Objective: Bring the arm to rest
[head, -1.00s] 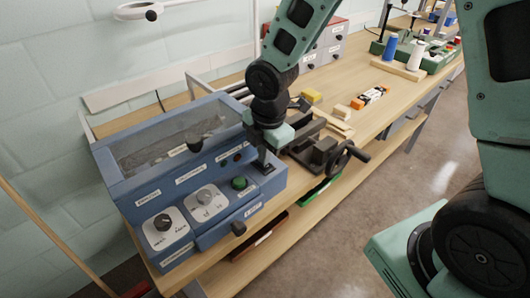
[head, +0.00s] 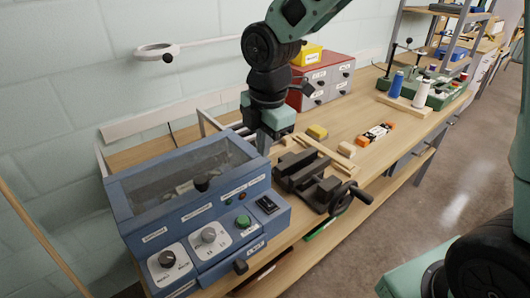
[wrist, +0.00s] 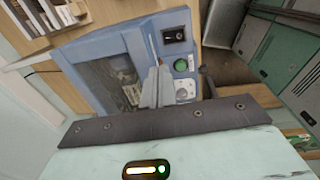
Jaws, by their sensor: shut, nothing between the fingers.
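My gripper (head: 263,147) is shut and empty. In the head view it points down beside the back right corner of the blue machine (head: 135,217), apparently above it. The machine has a clear lid, two dials, a green button (head: 243,221) and a black switch (head: 267,204). In the wrist view my closed fingers (wrist: 156,88) show in front of the blue machine (wrist: 141,40), with the green button (wrist: 181,65) and black switch (wrist: 174,34) close to their tips. There is a visible gap between fingers and switch in the head view.
A dark vise (head: 308,181) with a handwheel stands right of the machine. Wooden pieces, a yellow block (head: 317,131) and an orange-ended tool (head: 376,133) lie on the bench. A red and grey drawer cabinet (head: 322,80) stands behind. A lamp arm (head: 160,50) reaches out from the wall.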

